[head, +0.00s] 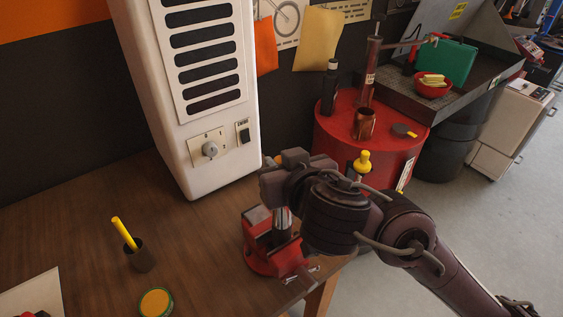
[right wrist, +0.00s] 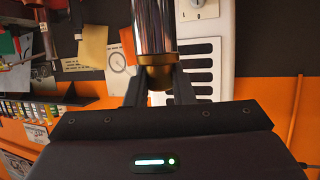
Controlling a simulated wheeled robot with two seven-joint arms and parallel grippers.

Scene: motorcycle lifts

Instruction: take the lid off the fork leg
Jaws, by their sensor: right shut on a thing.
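The fork leg (head: 283,218) stands upright in a red vise (head: 262,245) on the wooden bench. Most of it is hidden by my right arm in the head view. In the right wrist view the fork leg is a shiny chrome tube (right wrist: 154,28), and a brass-coloured lid (right wrist: 157,72) sits at its end, touching it. My right gripper (right wrist: 157,84) has one finger on each side of the lid and is shut on it. No gap shows between lid and tube. My left gripper is not in view.
A white cabinet (head: 190,155) with a knob stands behind the vise. A dark cup (head: 141,258) with a yellow stick and a round tin (head: 156,302) are on the bench at left. A red drum (head: 345,135) bearing several items stands behind my arm.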

